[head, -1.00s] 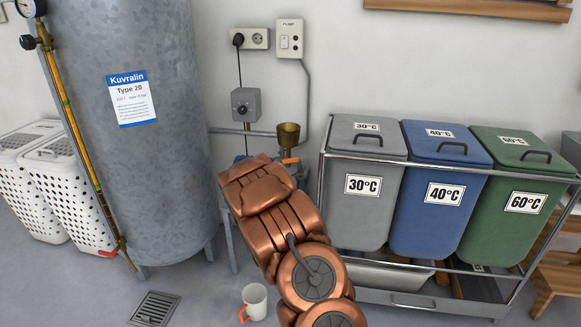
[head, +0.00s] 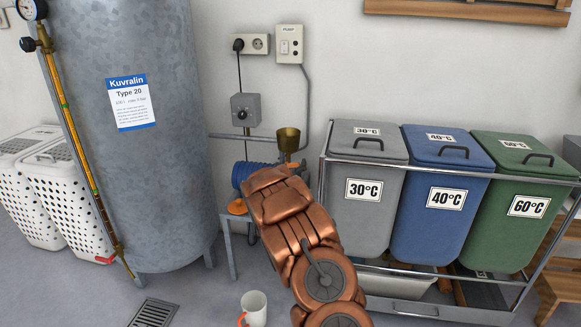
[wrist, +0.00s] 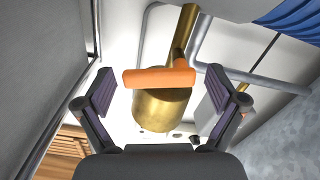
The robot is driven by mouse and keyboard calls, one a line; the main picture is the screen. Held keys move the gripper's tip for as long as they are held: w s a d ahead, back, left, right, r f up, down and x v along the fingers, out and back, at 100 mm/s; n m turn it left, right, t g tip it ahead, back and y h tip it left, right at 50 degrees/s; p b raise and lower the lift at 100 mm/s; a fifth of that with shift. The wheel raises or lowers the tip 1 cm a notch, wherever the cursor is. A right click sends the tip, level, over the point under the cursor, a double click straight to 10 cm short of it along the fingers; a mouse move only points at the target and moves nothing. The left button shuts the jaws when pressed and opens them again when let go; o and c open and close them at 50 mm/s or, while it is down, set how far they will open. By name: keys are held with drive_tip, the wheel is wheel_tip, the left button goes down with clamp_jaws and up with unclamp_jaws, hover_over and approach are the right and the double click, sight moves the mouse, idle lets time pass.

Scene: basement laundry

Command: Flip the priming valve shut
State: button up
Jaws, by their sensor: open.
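The priming valve shows in the wrist view as an orange handle (wrist: 160,78) lying crosswise in front of a brass funnel (wrist: 163,110) and its brass pipe. In the head view the brass funnel (head: 288,140) stands above the pump, and my copper arm covers most of what lies below it. My gripper (wrist: 160,88) is open, with one dark finger on each side of the orange handle and visible gaps to both ends. It appears not to hold it. In the head view my fingers are hidden behind my arm.
The blue pump (head: 250,172) sits on a stand left of my arm. The grey tank (head: 150,210) is further left. The metal rack (head: 322,190) with laundry bins is close on the right.

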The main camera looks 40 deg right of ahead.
drive_tip(key=c, duration=1.2)
drive_tip(key=shift+o, duration=0.2)
drive_tip(key=shift+f+m, duration=0.25)
drive_tip(key=shift+m, duration=1.35)
drive_tip(key=shift+d, duration=0.1)
drive_tip(key=o, duration=1.2)
drive_tip(key=shift+c, duration=0.2)
drive_tip(key=shift+s, duration=0.1)
drive_tip(key=v, duration=1.2)
